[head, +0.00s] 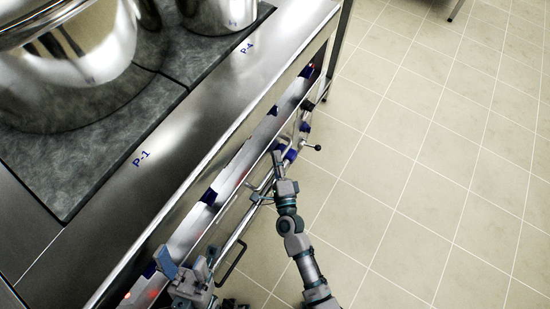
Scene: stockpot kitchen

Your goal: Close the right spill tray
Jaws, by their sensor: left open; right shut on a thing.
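The stove's front face runs diagonally down the head view, with a thin metal handle bar (236,236) along its lower part. My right gripper (266,182) is at this front, shut on a slim metal part that looks like the right spill tray's handle. My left gripper (183,266) is open at the bottom of the view, close to the stove's front edge and apart from my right gripper.
A large shiny pot (70,60) and a smaller pot (222,14) stand on dark hot plates (110,165). A lever with a black ball end (311,147) juts out from the front beyond my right gripper. The tiled floor (440,150) at right is clear.

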